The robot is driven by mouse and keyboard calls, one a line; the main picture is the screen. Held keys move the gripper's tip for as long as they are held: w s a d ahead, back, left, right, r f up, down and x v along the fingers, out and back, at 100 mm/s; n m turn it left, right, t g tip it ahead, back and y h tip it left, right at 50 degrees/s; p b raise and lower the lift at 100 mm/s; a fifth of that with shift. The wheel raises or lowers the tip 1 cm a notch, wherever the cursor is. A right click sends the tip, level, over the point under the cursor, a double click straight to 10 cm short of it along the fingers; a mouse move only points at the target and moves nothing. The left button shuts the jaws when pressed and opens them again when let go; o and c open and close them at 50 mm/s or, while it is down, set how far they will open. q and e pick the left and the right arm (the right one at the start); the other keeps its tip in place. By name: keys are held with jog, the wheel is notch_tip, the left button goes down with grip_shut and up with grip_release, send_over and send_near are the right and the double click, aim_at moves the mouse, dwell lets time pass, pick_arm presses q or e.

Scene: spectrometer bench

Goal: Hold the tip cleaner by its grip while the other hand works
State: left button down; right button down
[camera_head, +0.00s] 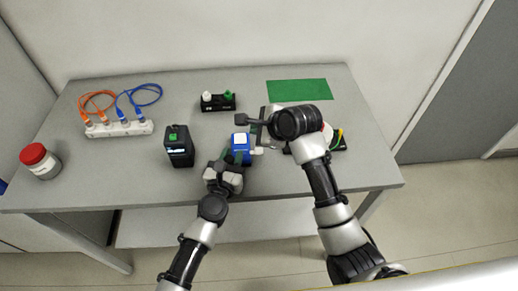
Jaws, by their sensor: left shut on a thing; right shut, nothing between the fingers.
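The tip cleaner (241,145), a small blue body with a white top face, is at the middle of the bench near its front. My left gripper (231,162) comes up from below and is shut on its near side. The grip is largely hidden by the fingers. My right gripper (258,132) is shut with nothing held, just right of the tip cleaner and very close to it. I cannot tell whether they touch.
A black holder (217,102) and a green mat (300,91) lie at the back. A white strip with cables (119,129) and a red-lidded jar (40,161) are far left. My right arm partly hides a dark item (338,142).

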pick_arm(q)
jog(key=c, duration=0.8)
grip_release()
jog(key=shift+s+a+f, duration=0.1)
jog(key=shift+s+a, duration=0.1)
jog(key=shift+s, duration=0.3)
jog(key=v, duration=1.1)
